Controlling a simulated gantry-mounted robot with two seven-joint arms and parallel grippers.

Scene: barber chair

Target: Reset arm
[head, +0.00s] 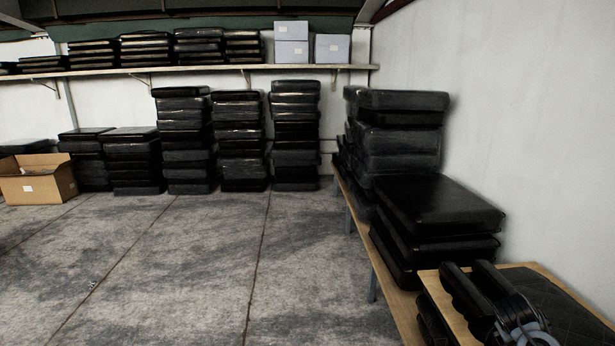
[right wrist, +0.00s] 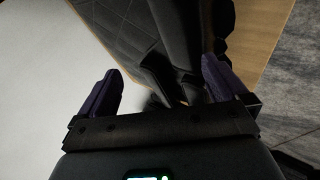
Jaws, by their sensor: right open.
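My right gripper (right wrist: 162,66) is open, with its two purple fingers wide apart in the right wrist view. It points at a long black part (right wrist: 180,35) that looks like a chair arm, with dark angled ends reaching toward the space between the fingers. Whether the fingers are level with it cannot be told.
The wooden bench top (head: 530,272) runs along the white wall (head: 530,120). Black cushions (head: 440,205) are stacked on it. More cushion stacks (head: 295,130) and a cardboard box (head: 45,185) stand at the back. The concrete floor (head: 190,270) is clear.

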